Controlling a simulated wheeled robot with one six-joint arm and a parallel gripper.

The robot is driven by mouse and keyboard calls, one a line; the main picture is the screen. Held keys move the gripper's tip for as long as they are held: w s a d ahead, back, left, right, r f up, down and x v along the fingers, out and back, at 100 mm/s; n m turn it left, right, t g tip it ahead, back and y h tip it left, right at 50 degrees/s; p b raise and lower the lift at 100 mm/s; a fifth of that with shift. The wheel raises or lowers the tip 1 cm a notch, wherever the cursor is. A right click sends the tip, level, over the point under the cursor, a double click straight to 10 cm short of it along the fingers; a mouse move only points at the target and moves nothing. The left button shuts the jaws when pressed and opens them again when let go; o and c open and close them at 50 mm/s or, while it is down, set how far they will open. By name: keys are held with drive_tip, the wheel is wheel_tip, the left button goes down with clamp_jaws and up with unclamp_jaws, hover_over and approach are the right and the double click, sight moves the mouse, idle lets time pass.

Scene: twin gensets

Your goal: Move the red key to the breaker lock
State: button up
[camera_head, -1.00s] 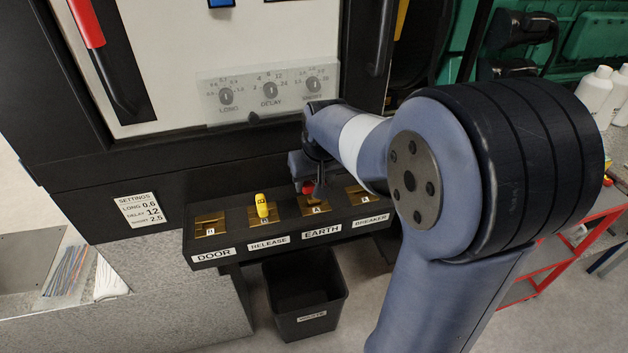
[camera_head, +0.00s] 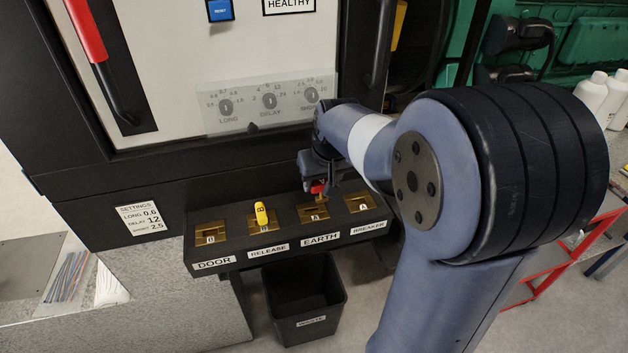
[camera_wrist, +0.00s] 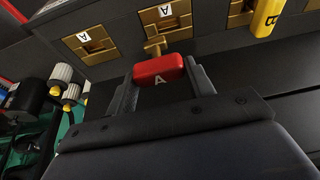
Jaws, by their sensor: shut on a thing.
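The red key (camera_head: 317,188), marked A, is between the fingers of my gripper (camera_head: 321,182), which is shut on its head. In the wrist view, the red head (camera_wrist: 158,70) sits between both fingers, with its brass shaft and bit (camera_wrist: 155,47) pointing away from me. The bit looks clear of the EARTH lock (camera_head: 314,213) and close in front of it; the exact gap is hard to tell. The BREAKER lock (camera_head: 360,203), a brass plate marked A, is empty at the right end of the lock box, and also shows in the wrist view (camera_wrist: 90,40).
A yellow key (camera_head: 262,214) stands in the RELEASE lock. The DOOR lock (camera_head: 211,233) is empty at the left. A black waste bin (camera_head: 306,295) stands below the lock box. The cabinet panel with dials (camera_head: 268,101) rises behind. A red trolley (camera_head: 560,262) is at the right.

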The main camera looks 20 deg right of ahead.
drive_tip(key=d, duration=0.9)
drive_tip(key=shift+d, duration=0.4)
drive_tip(key=shift+f, duration=0.15)
drive_tip(key=shift+f+b, duration=0.75)
drive_tip(key=shift+f, duration=0.1)
drive_tip(key=shift+f, duration=0.15)
drive_tip(key=shift+f+b, duration=1.15)
drive_tip(key=shift+f, duration=0.1)
drive_tip(key=shift+f, duration=0.15)
drive_tip(key=o, duration=1.2)
drive_tip(key=shift+c, duration=0.2)
